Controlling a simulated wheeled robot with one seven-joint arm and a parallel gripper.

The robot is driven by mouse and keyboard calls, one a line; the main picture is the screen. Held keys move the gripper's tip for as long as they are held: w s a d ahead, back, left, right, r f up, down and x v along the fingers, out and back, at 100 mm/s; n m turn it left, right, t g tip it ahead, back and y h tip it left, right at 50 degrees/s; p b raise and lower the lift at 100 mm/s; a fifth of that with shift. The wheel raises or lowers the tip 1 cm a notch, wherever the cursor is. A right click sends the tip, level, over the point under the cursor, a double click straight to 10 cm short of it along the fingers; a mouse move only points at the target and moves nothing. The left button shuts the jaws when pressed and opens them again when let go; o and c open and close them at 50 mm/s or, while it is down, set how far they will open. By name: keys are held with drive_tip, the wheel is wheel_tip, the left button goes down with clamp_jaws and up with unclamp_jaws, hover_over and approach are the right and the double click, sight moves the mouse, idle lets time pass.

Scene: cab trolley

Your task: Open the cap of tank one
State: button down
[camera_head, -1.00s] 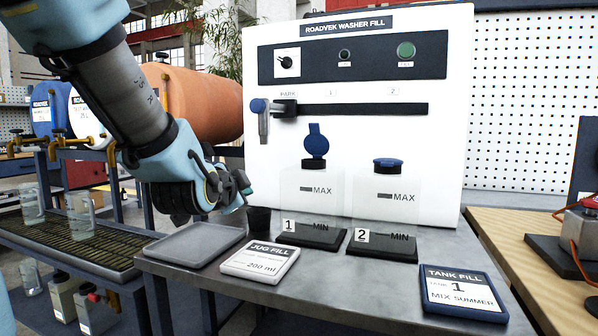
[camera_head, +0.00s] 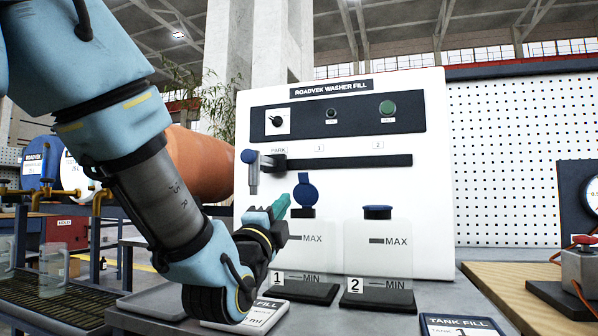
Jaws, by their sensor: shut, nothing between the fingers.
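Tank one (camera_head: 312,262), a translucent tank with MAX and MIN marks, stands on a dark base labelled 1. Its blue cap (camera_head: 306,190) is flipped up on edge above the dark neck (camera_head: 302,212), so it stands open. My gripper (camera_head: 284,205) is shut and empty, just left of the cap and neck in the picture. Whether the fingertips touch the cap or tank I cannot tell. My wrist hides the lower left of tank one.
Tank two (camera_head: 378,255) stands to the right with its blue cap (camera_head: 377,212) down. The washer panel (camera_head: 440,220) rises behind, with a blue-topped nozzle (camera_head: 251,170) at PARK. The JUG FILL sign (camera_head: 262,312) lies below my wrist; the TANK FILL sign (camera_head: 462,325) is front right.

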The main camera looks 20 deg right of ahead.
sight(303, 176)
drive_tip(key=shift+p+x, duration=5.7)
drive_tip(key=shift+p, duration=0.95)
drive_tip(key=shift+d+r, duration=0.1)
